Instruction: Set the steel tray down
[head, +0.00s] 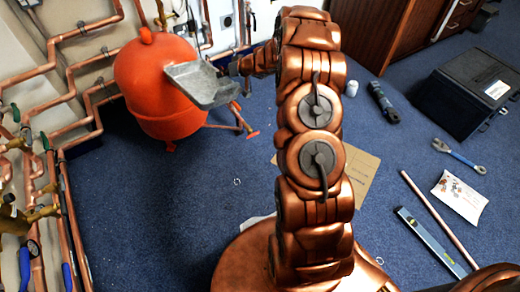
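The steel tray (200,84) is a shallow grey metal tray with raised sides, in the upper left of the head view. It is tilted and appears to be held in the air in front of the orange tank. My gripper (233,68) is at the tray's right edge and appears shut on it. The fingers are small and partly hidden, so the exact grip is hard to see. My copper-coloured arm reaches from the bottom up to the top and then left to the tray.
The orange tank (150,98) stands behind the tray, beside copper pipes (62,75) along the left wall. The blue carpet (165,215) is largely clear at centre left. A black case (465,92), a spirit level (430,242), a loose copper pipe (438,218) and a wrench (458,155) lie to the right.

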